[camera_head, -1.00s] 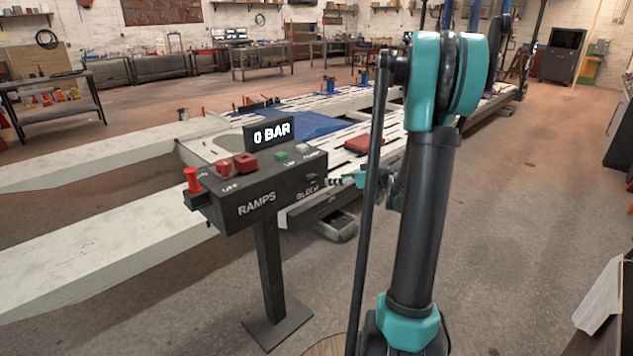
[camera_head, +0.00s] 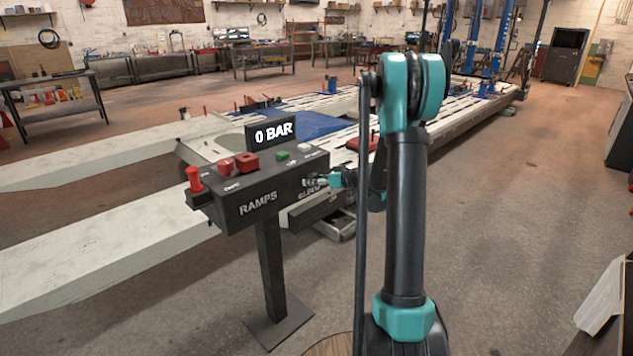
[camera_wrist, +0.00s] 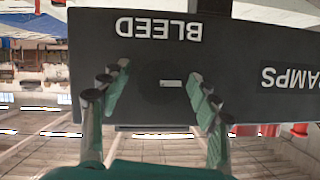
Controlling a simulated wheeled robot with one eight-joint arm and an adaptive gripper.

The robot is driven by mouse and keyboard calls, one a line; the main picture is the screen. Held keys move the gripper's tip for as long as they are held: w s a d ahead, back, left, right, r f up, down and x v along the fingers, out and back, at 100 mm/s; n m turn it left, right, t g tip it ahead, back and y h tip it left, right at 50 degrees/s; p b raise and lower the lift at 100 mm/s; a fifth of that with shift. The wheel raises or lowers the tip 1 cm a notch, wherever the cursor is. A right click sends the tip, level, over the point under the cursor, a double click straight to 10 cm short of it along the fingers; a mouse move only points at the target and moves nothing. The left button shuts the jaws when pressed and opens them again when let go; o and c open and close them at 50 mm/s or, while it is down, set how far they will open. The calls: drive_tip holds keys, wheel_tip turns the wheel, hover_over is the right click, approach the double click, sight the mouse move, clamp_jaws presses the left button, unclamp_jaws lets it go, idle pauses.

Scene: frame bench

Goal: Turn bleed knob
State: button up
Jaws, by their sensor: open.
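The dark control box (camera_head: 262,195) stands on a post and carries the label RAMPS. In the wrist view its BLEED face (camera_wrist: 240,55) appears upside down. The bleed knob (camera_wrist: 171,84) shows there as a dark shape with a short pale mark lying level, below the BLEED lettering. My gripper (camera_wrist: 158,88) is open, with its fingers on either side of the knob in that view and apart from it. In the head view my gripper (camera_head: 318,181) is at the right side of the box, and the knob is hidden there. The display (camera_head: 270,132) reads 0 BAR.
Long pale ramps (camera_head: 90,255) lie behind and left. The floor at right (camera_head: 520,200) is clear.

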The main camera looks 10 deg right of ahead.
drive_tip(key=shift+c, duration=0.4)
drive_tip(key=c, duration=1.1)
drive_tip(key=shift+m, duration=0.3)
drive_tip(key=shift+d+m+g+y, duration=0.1)
drive_tip(key=shift+m+g+y, duration=0.3)
drive_tip(key=shift+m+y, duration=0.65)
drive_tip(key=m+y, duration=0.1)
drive_tip(key=m, duration=0.2)
drive_tip(key=shift+m+g+y, duration=0.35)
drive_tip(key=shift+g, duration=0.05)
drive_tip(key=m+y, duration=0.1)
drive_tip(key=m, duration=0.2)
drive_tip(key=shift+f+m+y, duration=0.15)
drive_tip(key=shift+m+y, duration=0.15)
drive_tip(key=shift+y, duration=0.1)
drive_tip(key=m+t+y, duration=0.1)
drive_tip(key=m, duration=0.2)
drive_tip(key=shift+m, duration=0.4)
drive_tip(key=shift+y, duration=0.3)
